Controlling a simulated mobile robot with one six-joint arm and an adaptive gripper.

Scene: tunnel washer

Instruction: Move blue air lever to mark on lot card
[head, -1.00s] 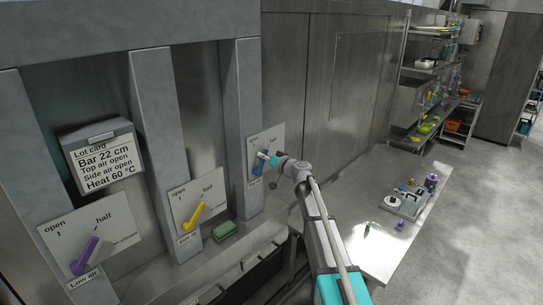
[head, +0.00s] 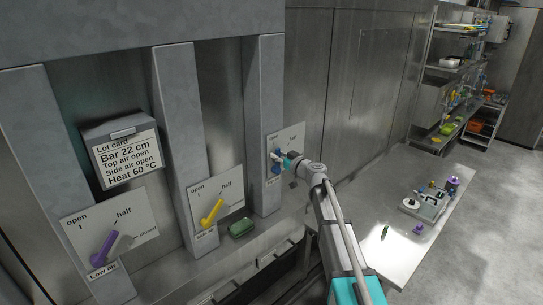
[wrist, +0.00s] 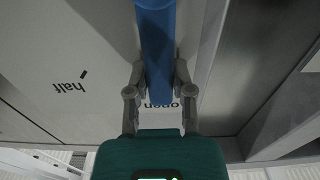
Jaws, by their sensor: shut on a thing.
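The blue air lever (head: 276,168) is on a white plate (head: 294,139) on the right-hand post. My gripper (head: 282,159) is at its upper end, partly hiding it. In the wrist view the blue lever (wrist: 157,45) runs between the fingers of my gripper (wrist: 158,82), which is shut on it. The lever's end points at the word "open" (wrist: 160,105), upside down there; the "half" mark (wrist: 83,74) stands clear to the left. The "open" tick is not visible. The lot card (head: 127,160) reads "Top air open, Side air open".
A yellow lever (head: 211,212) and a purple lever (head: 104,246) are on plates to the left. A green block (head: 242,227) lies on the ledge. A steel table (head: 400,250) with small items stands to the right of my arm.

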